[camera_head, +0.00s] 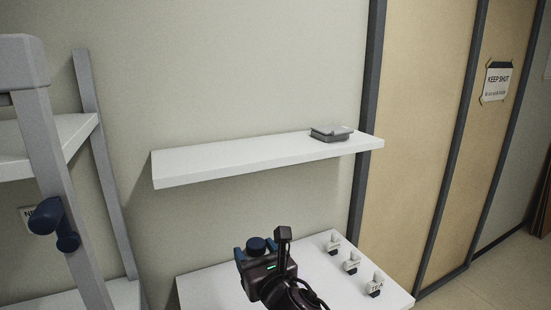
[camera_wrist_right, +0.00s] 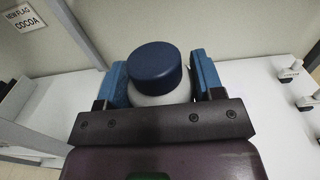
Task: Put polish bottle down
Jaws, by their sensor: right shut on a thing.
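The polish bottle shows in the right wrist view as a dark blue cap (camera_wrist_right: 155,68) on a white body (camera_wrist_right: 162,97), upright between two blue fingers. My right gripper (camera_wrist_right: 160,85) is shut on it. In the head view the right gripper (camera_head: 257,250) is over the left part of the lower white shelf (camera_head: 215,283), with the blue cap (camera_head: 256,244) between its fingers. The bottle's base is hidden, so I cannot tell whether it touches the shelf. My left gripper is not in view.
Several small white labelled holders (camera_head: 351,263) line the right side of the lower shelf. A grey ladder-like frame (camera_head: 62,170) with shelves stands at left. The lower shelf is clear near the wall.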

